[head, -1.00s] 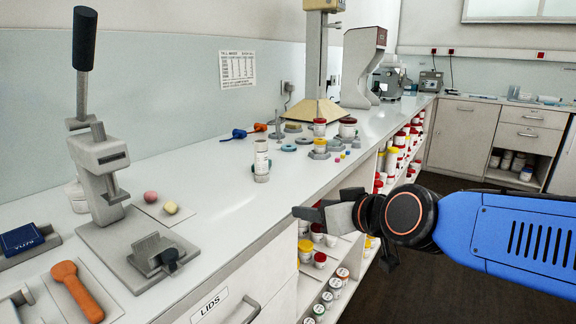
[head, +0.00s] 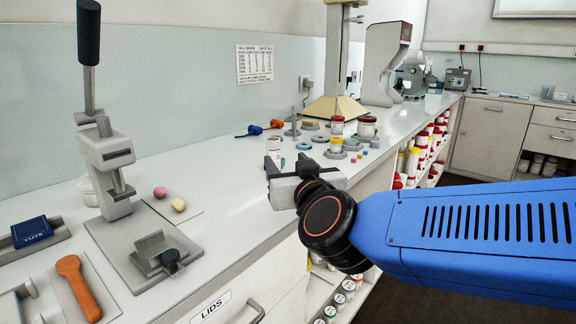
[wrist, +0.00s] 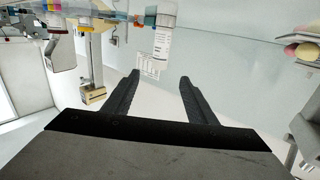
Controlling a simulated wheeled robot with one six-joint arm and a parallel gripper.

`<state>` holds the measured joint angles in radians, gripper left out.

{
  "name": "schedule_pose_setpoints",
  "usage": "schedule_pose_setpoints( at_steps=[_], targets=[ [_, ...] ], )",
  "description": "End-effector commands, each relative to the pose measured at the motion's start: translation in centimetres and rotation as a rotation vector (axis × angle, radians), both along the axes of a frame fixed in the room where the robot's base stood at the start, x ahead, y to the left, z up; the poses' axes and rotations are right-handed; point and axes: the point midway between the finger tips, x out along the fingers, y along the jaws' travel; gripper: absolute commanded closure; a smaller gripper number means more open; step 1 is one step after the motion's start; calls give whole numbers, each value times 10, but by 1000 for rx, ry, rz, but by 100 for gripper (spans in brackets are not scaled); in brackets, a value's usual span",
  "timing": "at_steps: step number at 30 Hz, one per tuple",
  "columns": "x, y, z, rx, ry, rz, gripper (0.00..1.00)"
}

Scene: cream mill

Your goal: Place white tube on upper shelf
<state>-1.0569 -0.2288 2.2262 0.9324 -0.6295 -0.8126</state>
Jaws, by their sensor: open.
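The white tube (head: 273,149) stands upright on the counter, its lower part hidden behind my gripper in the head view. In the wrist view, which looks upside down, the labelled tube (wrist: 163,36) shows at the top, beyond the fingertips and roughly in line with the gap between them. My gripper (head: 271,170) is over the counter's front part, on the near side of the tube. Its two dark fingers (wrist: 160,76) are spread apart with nothing between them. Shelves of red- and yellow-lidded jars (head: 412,160) are under the counter; I cannot tell which is the upper shelf.
A lever press (head: 110,160) stands at the left, with two small balls (head: 169,198) beside it.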

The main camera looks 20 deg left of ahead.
Motion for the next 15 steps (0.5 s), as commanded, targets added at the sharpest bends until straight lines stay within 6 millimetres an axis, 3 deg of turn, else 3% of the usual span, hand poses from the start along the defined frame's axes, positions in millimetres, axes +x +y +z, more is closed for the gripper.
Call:
schedule_pose_setpoints(
  at_steps=[7,15],
  targets=[
    [0,14,2,2,-16,-19,48],
    [37,35,1,0,-16,-20,48]
  ],
)
